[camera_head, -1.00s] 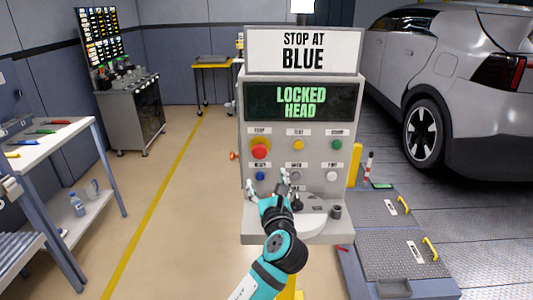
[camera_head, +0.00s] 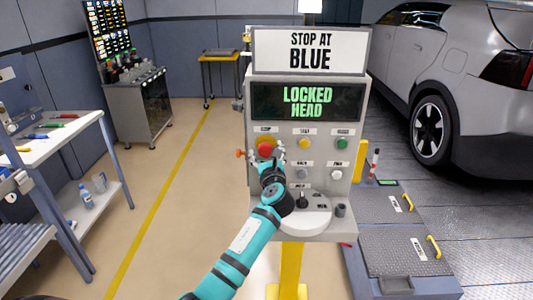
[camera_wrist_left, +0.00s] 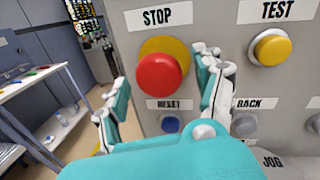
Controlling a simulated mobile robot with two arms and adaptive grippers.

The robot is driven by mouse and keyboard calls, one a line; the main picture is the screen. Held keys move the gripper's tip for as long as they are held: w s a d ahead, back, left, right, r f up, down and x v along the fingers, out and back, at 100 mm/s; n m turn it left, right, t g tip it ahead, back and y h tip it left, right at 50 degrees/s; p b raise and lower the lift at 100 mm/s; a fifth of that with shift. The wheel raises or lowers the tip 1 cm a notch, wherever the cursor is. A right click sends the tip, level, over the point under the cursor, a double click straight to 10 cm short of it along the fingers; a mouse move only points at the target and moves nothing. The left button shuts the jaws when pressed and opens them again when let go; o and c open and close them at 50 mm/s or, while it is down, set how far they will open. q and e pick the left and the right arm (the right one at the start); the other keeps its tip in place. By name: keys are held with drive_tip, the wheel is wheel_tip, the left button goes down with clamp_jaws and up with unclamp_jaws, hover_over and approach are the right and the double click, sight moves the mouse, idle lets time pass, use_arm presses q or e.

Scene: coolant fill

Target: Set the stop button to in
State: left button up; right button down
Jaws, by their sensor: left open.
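The red stop button (camera_head: 265,149) sits on a yellow collar at the upper left of the grey control panel (camera_head: 325,145), under a STOP label. In the left wrist view the red button (camera_wrist_left: 160,75) fills the space ahead of my open left gripper (camera_wrist_left: 163,100). Its two fingers are spread to the left and right of the button, slightly below it, and nothing is between them. In the head view my left gripper (camera_head: 266,157) is just in front of the button. I cannot tell whether it touches. My right gripper is not in view.
A yellow TEST button (camera_wrist_left: 272,48) and a blue RESET button (camera_wrist_left: 170,124) are close by. A joystick (camera_head: 302,199) stands on the panel's shelf. The display (camera_head: 307,102) reads LOCKED HEAD; the sign (camera_head: 309,50) above reads STOP AT BLUE. A workbench (camera_head: 40,148) is at left.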

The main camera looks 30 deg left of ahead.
use_arm(q)
clamp_jaws()
drive_tip(key=shift+w+a+r, duration=0.1)
drive_tip(key=shift+w+r, duration=0.05)
drive_tip(key=shift+w, duration=0.05)
drive_tip(key=shift+w+a, duration=0.3)
drive_tip(key=shift+w, duration=0.1)
drive_tip(key=shift+c, duration=2)
unclamp_jaws()
drive_tip(key=o, duration=0.4)
drive_tip(key=shift+w, duration=0.15)
drive_tip(key=v, duration=1.2)
